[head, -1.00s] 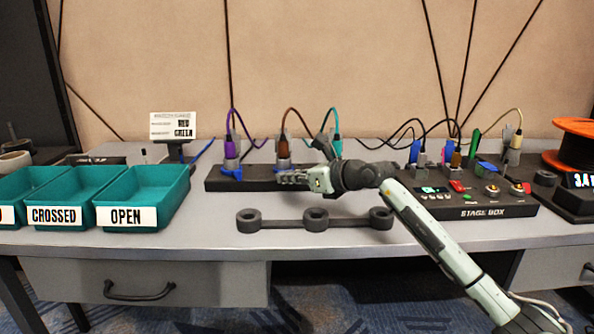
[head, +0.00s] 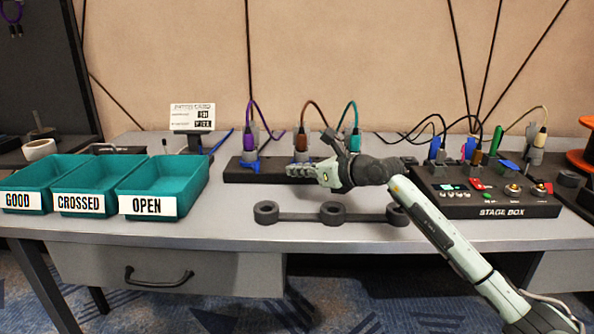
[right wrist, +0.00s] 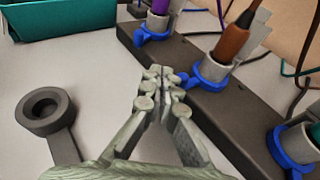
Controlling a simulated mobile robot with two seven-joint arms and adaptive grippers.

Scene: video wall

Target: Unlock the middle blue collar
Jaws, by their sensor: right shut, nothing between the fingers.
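The middle blue collar (right wrist: 209,80) sits around the grey base of the brown plug (right wrist: 236,40) on a dark strip in the right wrist view. My right gripper (right wrist: 167,78) is shut and empty, its fingertips just left of that collar; whether they touch it I cannot tell. In the head view the right gripper (head: 292,170) is in front of the brown plug (head: 301,137), and it hides the middle collar. The left blue collar (right wrist: 153,34) is under the purple plug, and the right blue collar (right wrist: 287,148) is at the lower right. My left gripper is out of view.
A dark holder with round rings (head: 333,213) lies in front of the strip (head: 236,172). Teal bins (head: 165,182) marked GOOD, CROSSED and OPEN stand left. The stage box (head: 490,205) with several cables stands right. Table between the bins and strip is clear.

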